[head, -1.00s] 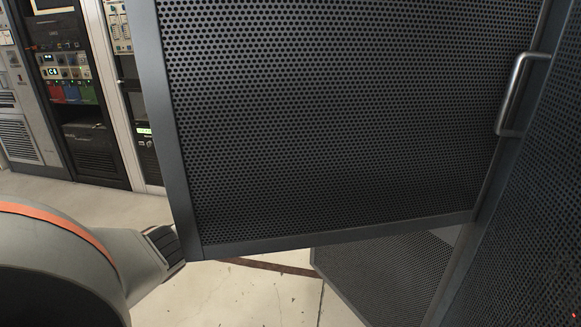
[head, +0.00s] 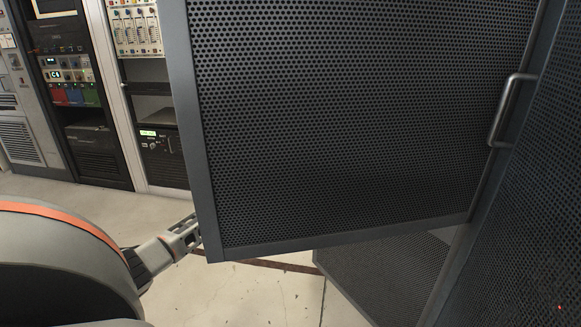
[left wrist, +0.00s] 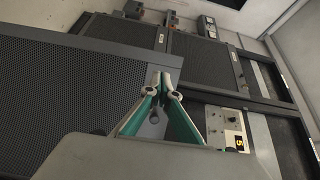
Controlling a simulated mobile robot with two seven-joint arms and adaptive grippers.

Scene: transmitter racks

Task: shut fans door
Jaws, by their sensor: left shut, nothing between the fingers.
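The perforated dark grey door (head: 340,110), which I take to be the fans door, stands open across the middle of the head view, with a metal handle (head: 512,110) near its right side. My left gripper (head: 193,233) is shut and empty at the door's lower left edge. Its tips are at or behind that edge, and contact is unclear. In the left wrist view the closed fingers (left wrist: 165,82) with teal pads point at the edge of a perforated panel (left wrist: 90,85). My right gripper is out of view.
Equipment racks (head: 85,100) stand at the far left, behind pale open floor (head: 235,290). Another perforated panel (head: 540,220) rises at the right.

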